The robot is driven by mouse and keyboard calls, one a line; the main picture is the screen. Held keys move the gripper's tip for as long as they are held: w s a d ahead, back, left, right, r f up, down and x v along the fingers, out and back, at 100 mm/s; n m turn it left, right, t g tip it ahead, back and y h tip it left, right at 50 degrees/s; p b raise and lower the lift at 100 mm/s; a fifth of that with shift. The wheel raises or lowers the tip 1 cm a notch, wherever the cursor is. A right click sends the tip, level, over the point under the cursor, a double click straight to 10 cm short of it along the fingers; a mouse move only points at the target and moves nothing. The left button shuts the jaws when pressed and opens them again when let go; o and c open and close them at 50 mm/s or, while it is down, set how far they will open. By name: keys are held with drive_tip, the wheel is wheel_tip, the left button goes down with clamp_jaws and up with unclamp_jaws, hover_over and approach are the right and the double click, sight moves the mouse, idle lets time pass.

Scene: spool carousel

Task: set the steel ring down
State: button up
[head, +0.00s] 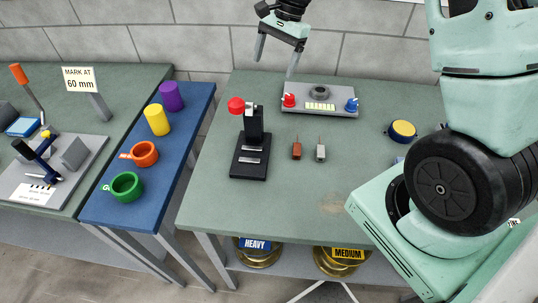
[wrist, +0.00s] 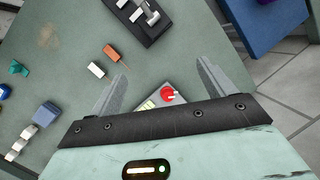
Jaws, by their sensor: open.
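My gripper (head: 274,69) is open, with nothing between its fingers, above the far edge of the green table. A dark grey ring (head: 320,92), which looks like the steel ring, sits flat on the grey panel (head: 345,111) at the back of the table. The gripper is up and to the left of it. In the wrist view my gripper (wrist: 163,65) has its fingers spread on either side of a red knob (wrist: 168,95) on the panel. The ring does not show there; the gripper body hides most of the panel.
The panel has a red knob and a blue knob (head: 351,105). A black stand with a red ball (head: 236,105) is at the left.

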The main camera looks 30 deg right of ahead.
drive_tip(key=s+a+r+n, duration=0.1)
drive_tip(key=s+a+n, duration=0.1)
drive_tip(key=s+a, duration=0.1)
drive_tip(key=s+a+r+n, duration=0.1)
drive_tip(key=s+a+n, duration=0.2)
drive_tip(key=a, duration=0.3)
drive_tip(key=s+a+r+n, duration=0.1)
drive_tip(key=s+a+n, duration=0.2)
drive_tip(key=s+a, duration=0.1)
drive_tip(key=shift+s+a+r+g+h, duration=0.25)
drive_tip(key=shift+a+r+g+h, duration=0.1)
drive_tip(key=shift+a+g, duration=0.1)
drive_tip(key=s+a+n+h, duration=0.1)
drive_tip(key=s+a+n, duration=0.2)
drive_tip(key=s+n, duration=0.3)
drive_tip(key=s+a+n+h, duration=0.1)
drive_tip(key=s+a+n, duration=0.2)
drive_tip(key=s+n, duration=0.4)
drive_tip(key=s, duration=0.7)
drive_tip(key=shift+r+t, duration=0.15)
drive_tip(key=shift+t, duration=0.2)
